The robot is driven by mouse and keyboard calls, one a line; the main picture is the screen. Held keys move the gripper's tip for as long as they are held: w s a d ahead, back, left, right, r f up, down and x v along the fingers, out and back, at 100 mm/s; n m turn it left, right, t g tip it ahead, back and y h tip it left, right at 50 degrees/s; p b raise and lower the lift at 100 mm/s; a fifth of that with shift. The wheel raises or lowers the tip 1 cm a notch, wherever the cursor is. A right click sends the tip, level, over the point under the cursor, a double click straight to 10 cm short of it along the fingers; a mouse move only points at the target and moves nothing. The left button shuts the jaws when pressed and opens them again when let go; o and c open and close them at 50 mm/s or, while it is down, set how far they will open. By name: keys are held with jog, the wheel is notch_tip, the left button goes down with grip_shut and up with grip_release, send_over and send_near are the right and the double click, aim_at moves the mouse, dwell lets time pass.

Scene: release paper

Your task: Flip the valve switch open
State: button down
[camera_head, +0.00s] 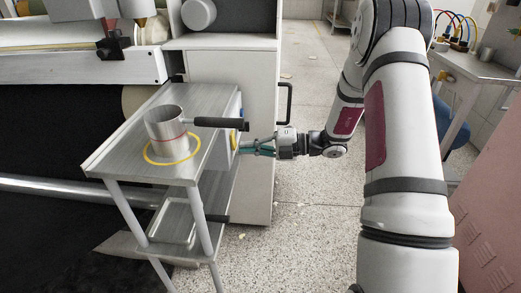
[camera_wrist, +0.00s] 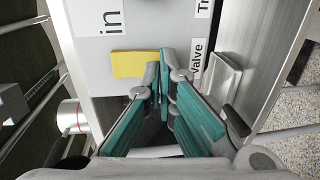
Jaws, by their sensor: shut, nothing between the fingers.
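In the wrist view, a grey panel fills the area ahead, with a label reading "Valve" (camera_wrist: 197,60). A flat yellow piece (camera_wrist: 128,65) is left of the fingertips. My gripper (camera_wrist: 164,72) is shut and empty, its teal fingers together in front of the panel between the yellow piece and the label. In the head view, my gripper (camera_head: 245,149) is at the right side of the metal cart, by the panel. Contact cannot be told.
A metal cart (camera_head: 120,140) holds a steel pot (camera_head: 166,132) with a black handle sticking out to the right, above my gripper. A white cabinet (camera_head: 255,95) with a black door handle stands behind. Speckled floor (camera_head: 300,230) is open to the right of the cart.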

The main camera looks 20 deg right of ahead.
jog(key=shift+w+a, duration=0.1)
jog(key=shift+a, duration=0.15)
jog(key=shift+w+a+f+y+p, duration=0.2)
jog(key=shift+a+y+p, duration=0.1)
jog(key=shift+p, duration=0.1)
jog(key=f+p+v, duration=0.2)
jog(key=p+v, duration=0.2)
jog(key=v, duration=0.9)
jog(key=shift+s+d+f, duration=0.25)
jog(key=shift+s+d, duration=0.05)
jog(key=shift+d, duration=0.1)
